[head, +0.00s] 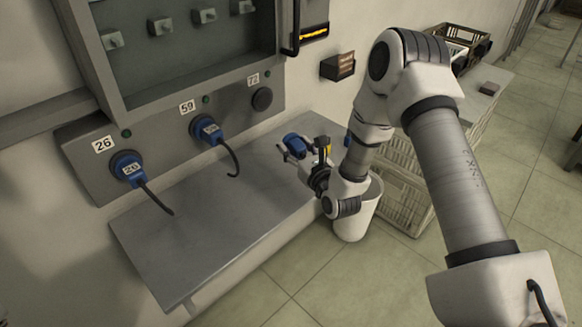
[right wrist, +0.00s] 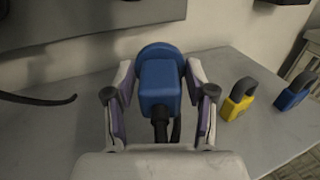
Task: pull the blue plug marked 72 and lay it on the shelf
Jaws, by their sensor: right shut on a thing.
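My right gripper (head: 292,150) is shut on a blue plug (head: 297,141) at the right end of the grey shelf (head: 190,235). In the right wrist view the blue plug (right wrist: 160,85) sits between the two fingers (right wrist: 160,92), its dark cable end toward my wrist. I cannot tell whether it touches the shelf. No number shows on it. The socket under the label 72 (head: 253,79) is empty of a plug and shows a dark round face (head: 262,99). My left gripper is not in view.
Blue plugs sit in the sockets labelled 26 (head: 127,165) and 59 (head: 205,128), cables hanging over the shelf. A yellow padlock (right wrist: 238,99) and a blue padlock (right wrist: 295,92) stand right of the held plug. A white bin (head: 355,220) and crates stand beyond the shelf's right end. The shelf's middle is clear.

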